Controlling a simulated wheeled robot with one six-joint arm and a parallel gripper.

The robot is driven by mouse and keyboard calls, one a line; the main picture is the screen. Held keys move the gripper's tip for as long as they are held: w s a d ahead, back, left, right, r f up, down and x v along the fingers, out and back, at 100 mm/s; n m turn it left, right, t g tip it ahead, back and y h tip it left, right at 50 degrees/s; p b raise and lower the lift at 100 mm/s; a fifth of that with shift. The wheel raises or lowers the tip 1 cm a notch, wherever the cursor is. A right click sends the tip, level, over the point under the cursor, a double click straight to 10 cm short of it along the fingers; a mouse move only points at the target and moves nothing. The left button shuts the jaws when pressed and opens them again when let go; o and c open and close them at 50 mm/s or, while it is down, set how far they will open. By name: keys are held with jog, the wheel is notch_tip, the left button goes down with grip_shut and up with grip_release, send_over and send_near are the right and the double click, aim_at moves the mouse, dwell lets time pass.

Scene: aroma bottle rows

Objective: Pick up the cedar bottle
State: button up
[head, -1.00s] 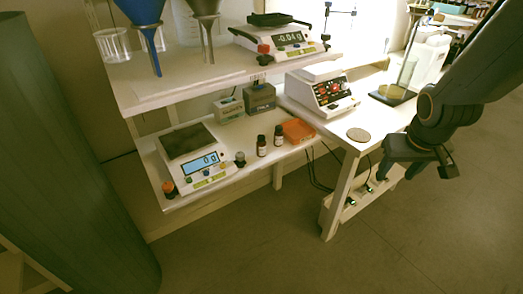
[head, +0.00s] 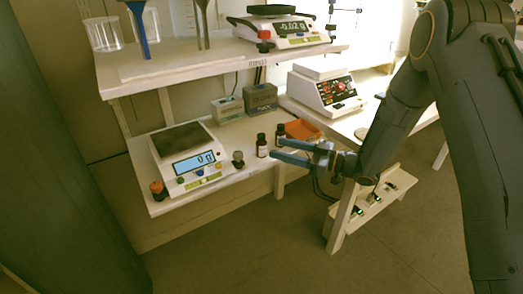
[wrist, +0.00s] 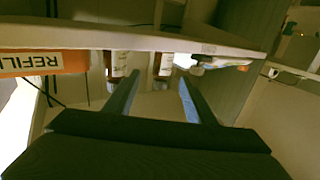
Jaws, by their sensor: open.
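Two small dark bottles with pale labels stand at the lower table's front edge. One bottle (head: 262,146) is left of my gripper's tips, and the other (head: 280,134) is just behind the upper finger. I cannot read which is cedar. My gripper (head: 276,148) is open and empty, reaching in from the right with fingers pointing at the bottles. In the wrist view the open fingers (wrist: 160,78) spread below two bottles, one at left (wrist: 118,64) and one nearer the middle (wrist: 164,64).
An orange tray (head: 303,130) sits behind my gripper; its REFILL face (wrist: 40,63) shows in the wrist view. A scale (head: 190,160) reading 0 g stands left, with a small dark-capped item (head: 238,160) beside it.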

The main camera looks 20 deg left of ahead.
aim_at(261, 145)
jog(key=shift+a, duration=1.1)
jog(key=a, duration=0.5)
jog(key=shift+w+a+f, duration=0.2)
jog(key=shift+w+a, duration=0.1)
jog(key=shift+w, duration=0.05)
jog(key=c, duration=1.2)
